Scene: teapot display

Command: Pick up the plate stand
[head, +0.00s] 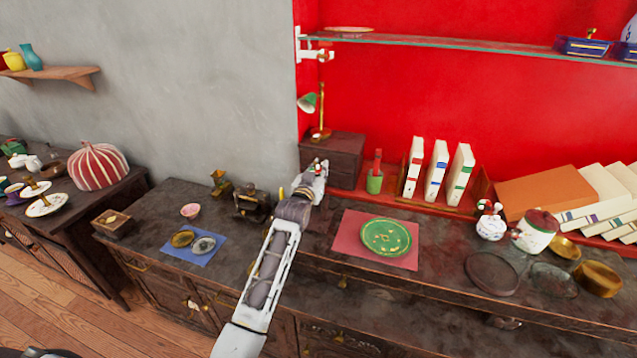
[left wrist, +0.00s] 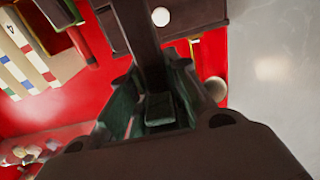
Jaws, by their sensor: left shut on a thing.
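My left gripper (head: 319,168) reaches over the dark counter, in front of the dark wooden box. In the left wrist view its green-lined fingers (left wrist: 158,88) are shut around a dark brown bar (left wrist: 140,38). The bar looks like part of the plate stand, but its full shape is hidden by the gripper. In the head view the arm and gripper hide the held thing. A green plate (head: 386,237) lies flat on a red mat (head: 348,233), right of my left arm. My right gripper is not in view.
Upright books (head: 437,170) and a green cup (head: 374,182) stand along the red wall. A glass shelf (head: 450,43) runs above. Lidded pots (head: 535,231) crowd the right. A blue mat (head: 190,256) with small dishes lies left.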

